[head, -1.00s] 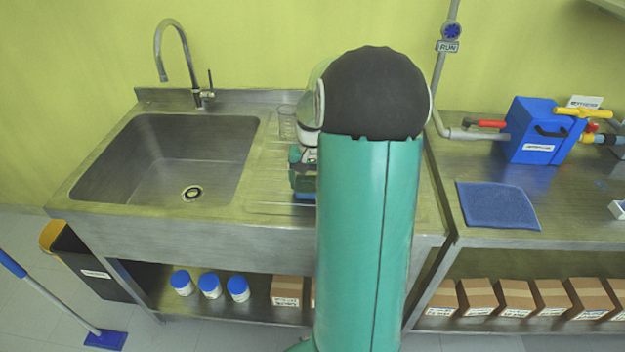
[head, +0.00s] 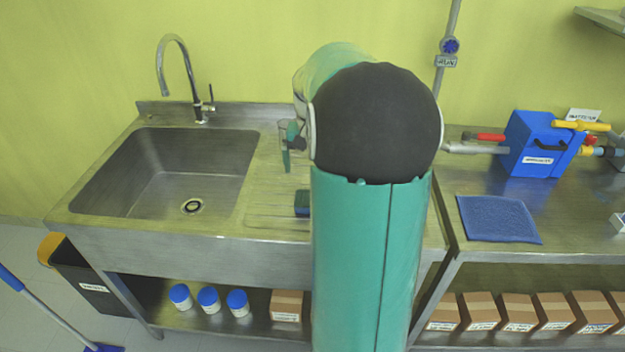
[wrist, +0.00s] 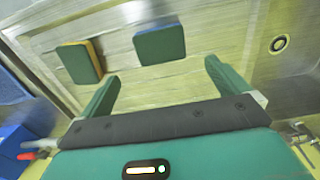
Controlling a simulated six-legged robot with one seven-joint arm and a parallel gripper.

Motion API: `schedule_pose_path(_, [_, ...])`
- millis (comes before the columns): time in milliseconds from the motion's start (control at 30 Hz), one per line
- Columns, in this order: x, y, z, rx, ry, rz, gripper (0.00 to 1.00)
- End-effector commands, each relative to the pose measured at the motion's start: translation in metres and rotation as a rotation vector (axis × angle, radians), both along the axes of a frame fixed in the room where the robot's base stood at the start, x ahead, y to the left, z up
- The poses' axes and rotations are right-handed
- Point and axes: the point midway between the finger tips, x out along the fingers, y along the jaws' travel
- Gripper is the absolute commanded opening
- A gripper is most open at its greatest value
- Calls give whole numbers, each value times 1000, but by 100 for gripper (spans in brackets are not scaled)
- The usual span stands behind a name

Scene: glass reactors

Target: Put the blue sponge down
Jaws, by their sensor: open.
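The blue sponge (head: 302,203) lies on the ribbed steel drainboard (head: 270,205), right of the sink, partly hidden by my arm in the head view. In the wrist view it shows as a dark-topped block (wrist: 160,43) lying flat beyond my fingertips. My gripper (wrist: 161,71) is open and empty, apart from the sponge. A second sponge with a yellow side (wrist: 80,62) lies nearby in the wrist view.
The sink basin (head: 165,170) and tap (head: 180,75) are at the left. On the right bench are a blue cloth (head: 498,218) and a blue pump box (head: 540,143). Drainboard shows bare around the sponges.

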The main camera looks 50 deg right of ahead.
Motion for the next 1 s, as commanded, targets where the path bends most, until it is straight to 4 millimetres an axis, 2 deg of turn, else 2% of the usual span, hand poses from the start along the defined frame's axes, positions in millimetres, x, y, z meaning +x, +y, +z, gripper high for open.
schedule_pose_path(100, [0, 0, 13, -1, -1, 0, 100])
schedule_pose_path(300, [0, 1, 18, -1, -1, 1, 100])
schedule_pose_path(367, [1, 5, 20, -5, -4, 10, 100])
schedule_pose_path(433, [3, 18, 26, -16, -12, 37, 100])
schedule_pose_path(567, [7, 69, 45, -61, -50, 145, 100])
schedule_pose_path(667, [3, 120, 61, -102, -94, 254, 100])
schedule_pose_path(800, [-14, 186, 75, -151, -168, 410, 100])
schedule_pose_path(1000, [-53, 265, 80, -198, -289, 625, 100])
